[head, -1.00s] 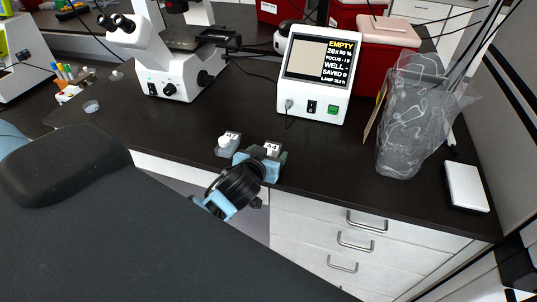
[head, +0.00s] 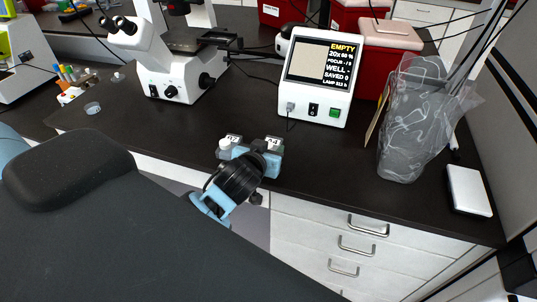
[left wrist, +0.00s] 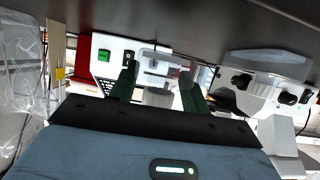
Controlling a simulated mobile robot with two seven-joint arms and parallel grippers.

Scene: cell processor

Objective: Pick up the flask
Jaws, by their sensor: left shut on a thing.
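Two small grey flasks are at the front edge of the dark bench in the head view. The left flask (head: 224,153) has a white cap and a label. The right flask (head: 272,143) carries a label that seems to read A4. My left gripper (head: 266,157) is shut on this right flask, and its wrist hides part of it. In the left wrist view the two dark green fingers (left wrist: 157,88) stand on either side of the pale flask (left wrist: 155,70). My right gripper is not in view.
A microscope (head: 172,60) stands behind to the left. A white screen unit (head: 318,78) reading EMPTY stands behind to the right. A clear plastic bag (head: 405,125) and a white box (head: 468,190) are at the right. The bench between is clear.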

